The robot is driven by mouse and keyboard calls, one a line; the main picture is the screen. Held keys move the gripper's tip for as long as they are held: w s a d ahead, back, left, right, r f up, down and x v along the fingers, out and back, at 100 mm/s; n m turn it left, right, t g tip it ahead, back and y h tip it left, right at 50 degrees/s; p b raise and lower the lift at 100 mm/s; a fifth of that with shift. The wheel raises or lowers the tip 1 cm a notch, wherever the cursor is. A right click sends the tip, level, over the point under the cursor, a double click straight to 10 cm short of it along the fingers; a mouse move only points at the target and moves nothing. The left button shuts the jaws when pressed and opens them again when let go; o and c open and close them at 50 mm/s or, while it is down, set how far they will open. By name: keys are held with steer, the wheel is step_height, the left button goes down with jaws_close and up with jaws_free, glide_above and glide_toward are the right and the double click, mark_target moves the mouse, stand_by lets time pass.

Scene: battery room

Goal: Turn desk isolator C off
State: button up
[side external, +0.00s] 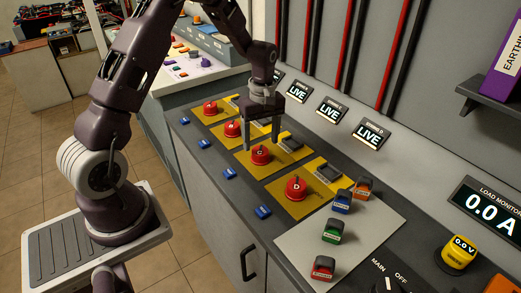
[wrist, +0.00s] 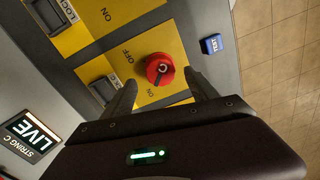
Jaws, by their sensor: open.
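Isolator C is a red round knob (side external: 260,155) on a yellow plate, lettered C, third in a row of red knobs. In the wrist view its red knob (wrist: 152,62) has a black pointer and lies between my fingertips, with ON and OFF printed beside it. I cannot tell exactly which mark the pointer faces. My gripper (side external: 261,147) is open, pointing down over isolator C, with one finger to each side; it also shows in the wrist view (wrist: 160,78). Contact cannot be told. The String C display (side external: 331,110) reads LIVE; it also shows in the wrist view (wrist: 32,137).
Isolator D (side external: 296,188) is close in front, and isolator B (side external: 232,129) close behind. Blue test buttons (side external: 229,173) line the desk edge. A pale mat (side external: 365,235) holds several coloured lock blocks.

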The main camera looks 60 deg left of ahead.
mark_target(261, 150)
step_height(261, 150, down, 4)
steer(key=shift+s+f, duration=0.1)
steer(key=shift+f, duration=0.1)
steer(key=c, duration=1.4)
steer(key=shift+o, duration=0.2)
steer(key=shift+m, duration=0.3)
steer(key=m, duration=0.8)
steer(key=shift+r+m, duration=0.1)
steer(key=shift+m, duration=0.2)
steer(key=m, duration=0.8)
steer(key=shift+d, duration=0.1)
steer(key=shift+m+t, duration=0.3)
steer(key=shift+m, duration=0.2)
